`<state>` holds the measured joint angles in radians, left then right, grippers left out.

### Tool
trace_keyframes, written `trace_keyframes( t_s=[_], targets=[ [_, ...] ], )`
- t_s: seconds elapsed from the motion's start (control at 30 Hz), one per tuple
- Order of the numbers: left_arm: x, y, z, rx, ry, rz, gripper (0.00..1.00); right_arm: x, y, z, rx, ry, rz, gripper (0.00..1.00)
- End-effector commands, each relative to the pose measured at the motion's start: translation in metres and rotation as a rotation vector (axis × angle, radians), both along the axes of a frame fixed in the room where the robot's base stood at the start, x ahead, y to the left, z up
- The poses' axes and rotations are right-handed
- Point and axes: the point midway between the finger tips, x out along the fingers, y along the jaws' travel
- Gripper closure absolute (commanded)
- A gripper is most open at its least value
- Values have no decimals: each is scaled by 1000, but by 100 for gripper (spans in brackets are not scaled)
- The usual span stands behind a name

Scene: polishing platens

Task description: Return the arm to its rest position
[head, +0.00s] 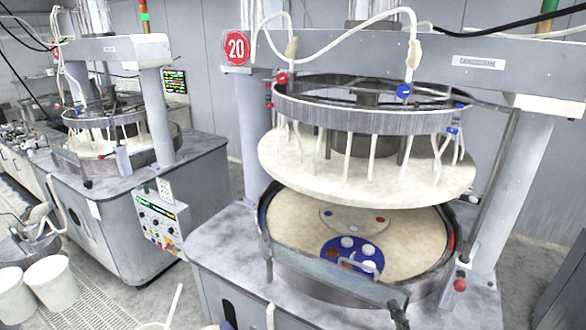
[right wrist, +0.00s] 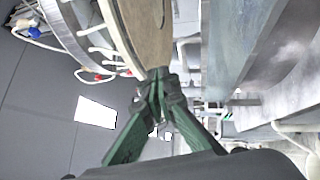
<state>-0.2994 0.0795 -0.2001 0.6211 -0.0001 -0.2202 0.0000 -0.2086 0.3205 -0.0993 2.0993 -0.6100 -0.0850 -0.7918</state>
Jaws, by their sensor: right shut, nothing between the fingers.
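My right gripper (right wrist: 159,76) shows in the right wrist view with its two green fingers brought together at the tips. Nothing is held between them. In the head view only a small dark piece at the bottom edge, right of centre, may belong to it; I cannot make out the fingers there. My left gripper is not in view. The near polishing machine's lower platen (head: 420,235) is a beige disc inside a round tub. A blue round carrier (head: 333,253) with white discs and a handle lies on it. The pale upper platen (head: 365,180) hangs above, apart from it.
A red sign 20 (head: 236,48) marks the near machine. Its overhead beam (head: 440,58) and hoses hang over the platens. A second machine (head: 125,200) with a control panel (head: 158,220) stands left.

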Motion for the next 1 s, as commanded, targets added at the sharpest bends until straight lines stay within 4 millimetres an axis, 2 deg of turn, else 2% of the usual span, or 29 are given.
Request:
trace_keyframes(
  t_s=[0.1, 0.23, 0.3, 0.4, 0.5, 0.7, 1.0],
  targets=[
    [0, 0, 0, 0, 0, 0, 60, -16, -40, -46, 263, 176, -129, 100],
    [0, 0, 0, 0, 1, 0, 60, -52, -74, -114, 594, 396, -300, 100],
    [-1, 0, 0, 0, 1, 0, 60, -79, -83, -152, 763, 514, -398, 100],
    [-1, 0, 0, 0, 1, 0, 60, -124, -85, -200, 974, 668, -533, 100],
    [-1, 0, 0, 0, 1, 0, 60, -163, -79, -233, 1120, 786, -644, 100],
    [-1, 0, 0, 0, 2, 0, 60, -224, -62, -270, 1303, 952, -812, 100],
    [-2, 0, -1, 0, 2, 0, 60, -301, -33, -298, 1472, 1139, -1022, 100]
  ],
)
